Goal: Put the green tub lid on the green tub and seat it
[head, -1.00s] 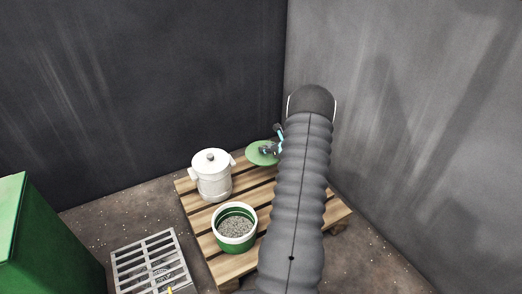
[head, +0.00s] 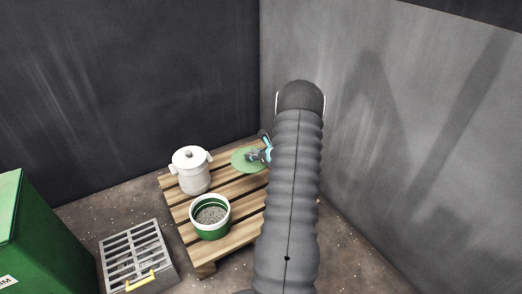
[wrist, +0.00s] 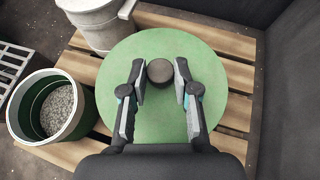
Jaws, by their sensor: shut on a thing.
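The green tub lid (wrist: 160,119) is a flat green disc with a dark round knob (wrist: 160,70). My gripper (wrist: 160,75) is shut on the lid by this knob, one finger on each side. The lid looks roughly level and seems raised above the pallet; its height is hard to tell. In the head view the lid (head: 245,163) is behind and right of the tub, partly hidden by my arm. The green tub (head: 211,230) stands open on the pallet, with a white rim and grey granules inside. It also shows at left in the wrist view (wrist: 84,128).
A white lidded pot (head: 194,181) stands on the wooden pallet (head: 240,234), behind the tub and left of the lid. A grey grate (head: 133,250) and a green cabinet (head: 38,240) are at left. Dark and grey walls (head: 400,150) meet behind the pallet.

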